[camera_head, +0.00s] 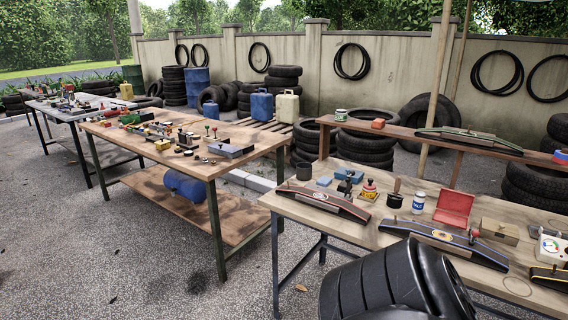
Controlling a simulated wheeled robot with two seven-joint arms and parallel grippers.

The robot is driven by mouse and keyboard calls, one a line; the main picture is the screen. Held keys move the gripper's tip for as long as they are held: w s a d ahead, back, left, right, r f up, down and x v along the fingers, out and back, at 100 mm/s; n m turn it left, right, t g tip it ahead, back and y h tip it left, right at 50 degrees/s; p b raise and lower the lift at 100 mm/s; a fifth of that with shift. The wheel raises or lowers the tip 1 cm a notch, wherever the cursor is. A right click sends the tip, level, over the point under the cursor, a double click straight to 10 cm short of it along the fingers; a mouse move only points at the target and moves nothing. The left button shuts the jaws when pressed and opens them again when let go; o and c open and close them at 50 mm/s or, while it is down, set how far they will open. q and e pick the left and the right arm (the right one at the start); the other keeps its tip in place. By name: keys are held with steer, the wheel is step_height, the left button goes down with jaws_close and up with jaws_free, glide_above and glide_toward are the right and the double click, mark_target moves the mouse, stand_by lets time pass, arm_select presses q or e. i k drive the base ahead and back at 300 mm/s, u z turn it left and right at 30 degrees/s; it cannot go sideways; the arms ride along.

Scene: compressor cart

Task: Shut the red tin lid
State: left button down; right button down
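The red tin (452,219) sits on the near right wooden table. Its red lid (456,202) stands raised at the back of the tin, so the tin looks open. The inside of the tin is too small to make out. Neither of my grippers shows in the head view.
A white and blue jar (418,203) and a dark cup (394,200) stand left of the tin. A tan box (499,231) is to its right. A long dark tool (443,239) lies in front. A raised shelf (405,131) runs behind. A large black ribbed shape fills the bottom foreground.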

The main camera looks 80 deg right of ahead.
mark_target(459, 202)
steer(key=z, duration=4.1)
